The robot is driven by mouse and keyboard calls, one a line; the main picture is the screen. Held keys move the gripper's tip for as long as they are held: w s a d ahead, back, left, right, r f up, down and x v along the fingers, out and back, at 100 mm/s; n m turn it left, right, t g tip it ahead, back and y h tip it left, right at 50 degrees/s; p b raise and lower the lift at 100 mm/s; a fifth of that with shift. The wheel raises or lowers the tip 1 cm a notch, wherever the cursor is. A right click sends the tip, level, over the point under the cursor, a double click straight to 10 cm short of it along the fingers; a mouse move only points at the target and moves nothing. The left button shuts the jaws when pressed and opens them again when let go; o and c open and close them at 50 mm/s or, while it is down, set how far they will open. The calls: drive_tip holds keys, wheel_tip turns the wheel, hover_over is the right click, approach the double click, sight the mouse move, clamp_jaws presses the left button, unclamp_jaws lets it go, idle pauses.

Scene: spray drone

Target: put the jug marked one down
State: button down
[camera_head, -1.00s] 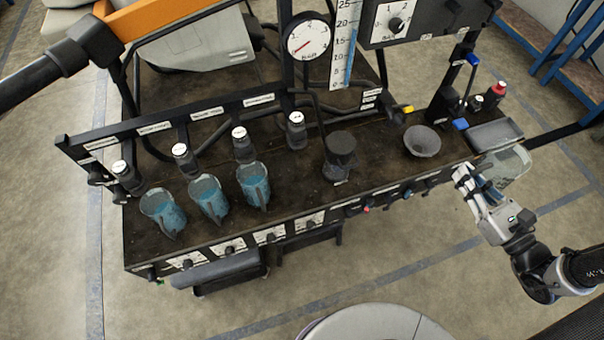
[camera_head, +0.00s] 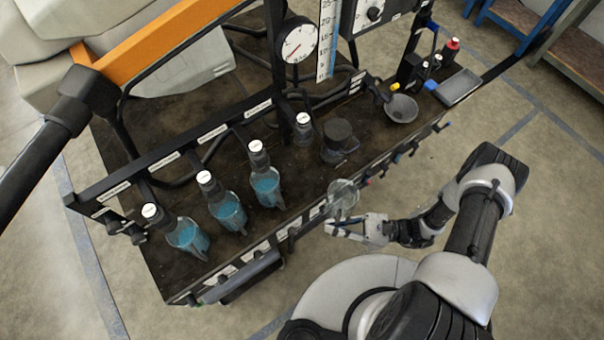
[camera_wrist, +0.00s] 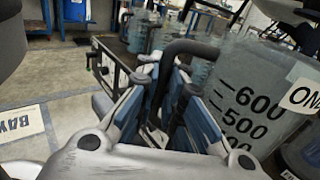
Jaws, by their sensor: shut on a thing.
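My gripper (camera_head: 338,228) is shut on the dark handle (camera_wrist: 187,52) of a clear jug (camera_head: 342,196), near the bench's front edge in the head view. In the wrist view this jug (camera_wrist: 238,84) shows a printed scale and a partly cut-off label reading "ON", so it looks like jug one. It looks roughly upright and no blue liquid shows in it. Whether its base touches the bench (camera_head: 300,215) cannot be told.
Three jugs with blue liquid (camera_head: 188,236) (camera_head: 229,212) (camera_head: 267,187) stand in a row to the left. A dark lidded pot (camera_head: 339,141), a grey funnel (camera_head: 401,108) and a grey tray (camera_head: 458,86) stand to the right.

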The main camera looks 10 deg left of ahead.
drive_tip(key=shift+w+a+f+b, duration=0.6)
drive_tip(key=shift+w+a+b, duration=0.15)
drive_tip(key=shift+w+a, duration=1.35)
drive_tip(key=shift+w+a+f+b, duration=0.7)
drive_tip(key=shift+w+a, duration=0.95)
drive_tip(key=shift+a, duration=0.8)
drive_tip(key=shift+w+a+f+b, duration=0.5)
drive_tip(key=shift+w+a+b, duration=0.3)
drive_tip(key=shift+w+a, duration=1.3)
drive_tip(key=shift+s+a+f, duration=0.1)
drive_tip(key=shift+s+a, duration=0.05)
drive_tip(key=shift+s, duration=0.05)
drive_tip(key=shift+f, duration=0.1)
drive_tip(key=c, duration=1.7)
unclamp_jaws()
